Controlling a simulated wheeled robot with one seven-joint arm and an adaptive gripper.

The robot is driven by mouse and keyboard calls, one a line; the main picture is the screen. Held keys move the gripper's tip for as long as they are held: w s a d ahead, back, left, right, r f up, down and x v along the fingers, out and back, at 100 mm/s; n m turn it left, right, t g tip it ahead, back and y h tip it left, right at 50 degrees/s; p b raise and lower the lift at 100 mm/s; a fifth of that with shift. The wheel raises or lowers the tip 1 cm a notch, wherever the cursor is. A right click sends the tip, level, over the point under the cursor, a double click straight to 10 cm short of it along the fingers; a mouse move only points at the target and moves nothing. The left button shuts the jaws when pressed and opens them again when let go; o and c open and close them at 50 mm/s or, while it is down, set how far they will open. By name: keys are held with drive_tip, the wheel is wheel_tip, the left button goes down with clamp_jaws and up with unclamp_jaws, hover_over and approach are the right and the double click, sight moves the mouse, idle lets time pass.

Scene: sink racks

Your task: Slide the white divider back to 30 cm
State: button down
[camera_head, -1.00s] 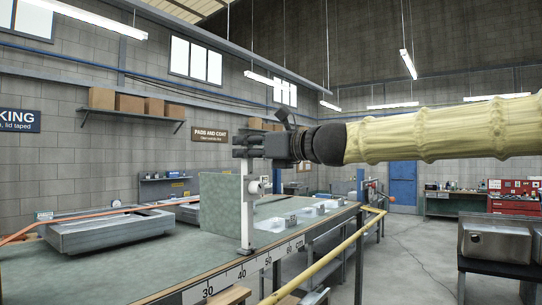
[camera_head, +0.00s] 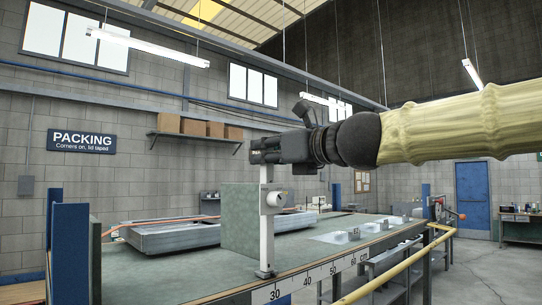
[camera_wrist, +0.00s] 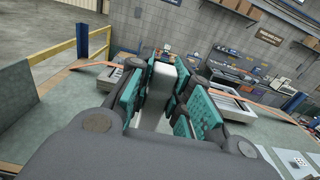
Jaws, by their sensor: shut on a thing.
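The white divider (camera_head: 267,235) is an upright post with a round knob on its side and a small foot at the bench's front edge. Its foot stands near the 30 mark of the scale (camera_head: 318,276). My gripper (camera_head: 266,157) is shut on the top of the divider. In the wrist view, the teal-padded fingers (camera_wrist: 155,92) close on both sides of the white divider top (camera_wrist: 163,77). The exact reading under the foot is hard to tell.
A grey-green block (camera_head: 238,222) stands behind the divider. Shallow metal trays (camera_head: 170,238) lie at the back left, and small clear bins (camera_head: 350,236) sit to the right. A blue post (camera_head: 70,253) stands at the left, and a yellow rail (camera_head: 400,268) runs along the front.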

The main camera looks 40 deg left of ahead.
drive_tip(key=shift+s+r, duration=0.15)
drive_tip(key=shift+r, duration=0.35)
drive_tip(key=c, duration=1.5)
unclamp_jaws()
drive_tip(key=shift+c, duration=0.2)
drive_tip(key=shift+o, duration=1.3)
drive_tip(key=shift+s+d, duration=0.1)
drive_tip(key=shift+s, duration=0.2)
drive_tip(key=shift+w+f, duration=0.3)
drive_tip(key=shift+w, duration=0.05)
drive_tip(key=s+d, duration=0.2)
drive_tip(key=d, duration=0.9)
drive_tip(key=shift+s+d, duration=0.3)
drive_tip(key=shift+d, duration=0.1)
drive_tip(key=shift+r, duration=0.2)
